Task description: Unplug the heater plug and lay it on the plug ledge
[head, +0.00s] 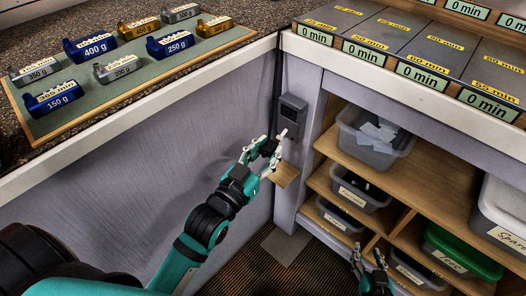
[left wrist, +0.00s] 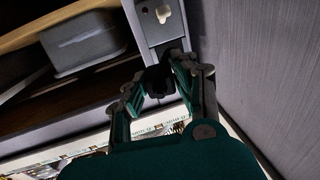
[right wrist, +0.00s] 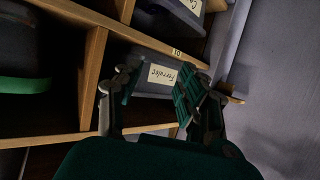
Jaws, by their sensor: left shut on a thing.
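The black heater plug (head: 267,149) is between the fingers of my left gripper (head: 277,150), which is shut on it. It also shows in the left wrist view (left wrist: 157,80). The grey socket box (head: 292,112) is on the post just above and beyond the plug; its cream switch (left wrist: 163,15) shows in the left wrist view. I cannot tell whether the plug still touches the socket. The small wooden plug ledge (head: 286,174) sticks out below the gripper and looks bare. My right gripper (head: 368,262) is open and empty, low in front of the shelves.
Shelves at right hold grey bins (head: 375,135) and a green-lidded box (head: 462,252). A counter above them carries labelled time slots (head: 375,35). A bench at left holds a green mat (head: 60,115) with labelled weight blocks. The floor between is clear.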

